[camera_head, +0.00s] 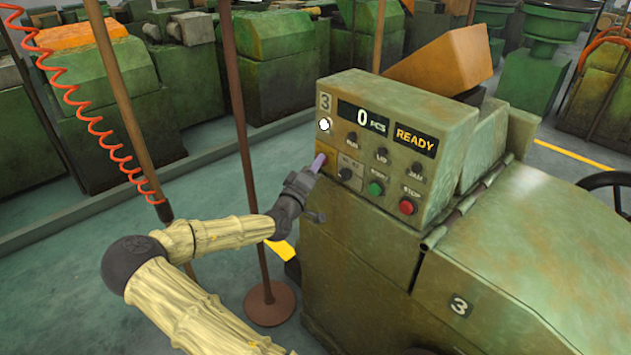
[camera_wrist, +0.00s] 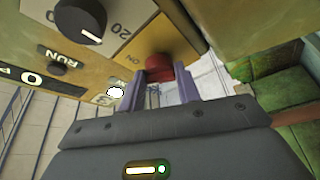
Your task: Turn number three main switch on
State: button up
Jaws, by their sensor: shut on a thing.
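The machine numbered 3 (camera_head: 390,150) carries a control panel with a "0 PCS" display (camera_head: 362,117), a yellow "READY" sign (camera_head: 415,140) and a bright white lamp (camera_head: 324,125). In the wrist view, the main switch is a red knob (camera_wrist: 158,68) on a yellow plate (camera_wrist: 148,43) with an "ON" mark beside it. My gripper (camera_wrist: 163,80) has its two purple fingers on either side of the red knob, shut on it. In the head view, my gripper (camera_head: 318,163) reaches the panel's lower left corner, and the knob is hidden there.
A black dial (camera_head: 346,174) sits right beside the switch; it also shows in the wrist view (camera_wrist: 82,18). A green button (camera_head: 376,188), a red stop button (camera_head: 407,206) and small knobs are further right. A brown post (camera_head: 245,170) stands behind my arm.

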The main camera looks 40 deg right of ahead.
jog(key=m+b, duration=0.2)
jog(key=m+h+b, duration=0.1)
jog(key=b, duration=0.1)
jog(key=shift+f+m+g, duration=0.3)
jog(key=shift+f+m, duration=0.1)
jog(key=shift+r+h, duration=0.1)
jog(key=shift+h, duration=0.2)
jog(key=o, duration=1)
jog(key=shift+r, duration=0.1)
jog(key=shift+a, duration=0.1)
jog(key=b+v, duration=0.1)
jog(key=v, duration=1.6)
jog(key=shift+a+r+b, duration=0.1)
jog(key=shift+a+b, duration=0.1)
jog(key=shift+b, duration=0.15)
